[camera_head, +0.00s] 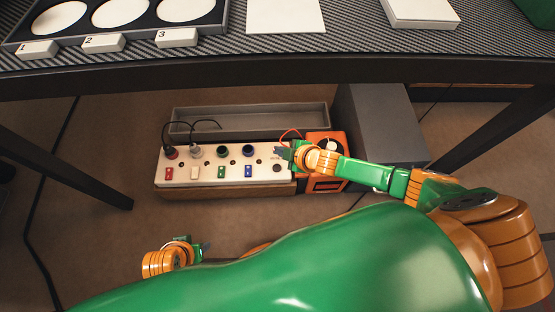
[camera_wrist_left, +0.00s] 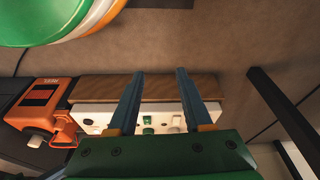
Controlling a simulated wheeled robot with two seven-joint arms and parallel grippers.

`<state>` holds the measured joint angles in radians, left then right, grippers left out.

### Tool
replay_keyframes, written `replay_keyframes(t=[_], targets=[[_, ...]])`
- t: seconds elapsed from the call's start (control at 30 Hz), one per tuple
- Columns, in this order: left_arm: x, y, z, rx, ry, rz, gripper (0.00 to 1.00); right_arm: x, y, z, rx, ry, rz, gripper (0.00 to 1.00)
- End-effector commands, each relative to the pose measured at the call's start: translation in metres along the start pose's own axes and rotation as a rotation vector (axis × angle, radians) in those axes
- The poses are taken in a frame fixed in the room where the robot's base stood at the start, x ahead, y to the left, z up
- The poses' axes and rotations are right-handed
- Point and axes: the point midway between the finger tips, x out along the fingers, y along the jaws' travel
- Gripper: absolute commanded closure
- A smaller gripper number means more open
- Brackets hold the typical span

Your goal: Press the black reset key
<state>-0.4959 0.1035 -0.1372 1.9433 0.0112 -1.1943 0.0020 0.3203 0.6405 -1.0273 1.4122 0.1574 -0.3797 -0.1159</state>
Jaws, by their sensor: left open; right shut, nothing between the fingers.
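The black reset key (camera_head: 277,168) appears as a small dark round spot at the right end of a white panel (camera_head: 207,175). My right gripper (camera_head: 282,151) is shut and empty, just above the key in the head view; I cannot tell whether it touches the panel. My left gripper (camera_head: 204,248) is low and in front of the panel, mostly hidden by my own arm. In the left wrist view its blue fingers (camera_wrist_left: 160,100) are open and empty, with the panel (camera_wrist_left: 158,117) beyond them.
The table edge (camera_head: 250,71) is above, with legs either side.

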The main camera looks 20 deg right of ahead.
Motion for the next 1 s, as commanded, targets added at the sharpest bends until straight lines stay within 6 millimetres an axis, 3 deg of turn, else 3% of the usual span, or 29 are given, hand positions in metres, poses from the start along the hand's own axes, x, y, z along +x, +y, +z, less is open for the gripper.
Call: replay_keyframes(t=[0.33,0.73,1.0], targets=[[-0.008,0.0,-0.005,0.0,0.013,0.001,0.5,0.005,-0.004,0.004,0.002,-0.001,0.0,1.0],[-0.066,0.001,-0.014,0.001,0.064,0.004,0.5,0.024,-0.017,0.018,0.001,-0.001,0.0,1.0],[-0.071,0.004,-0.059,0.011,0.269,0.005,0.5,0.025,-0.018,0.019,0.001,0.0,0.0,1.0]])
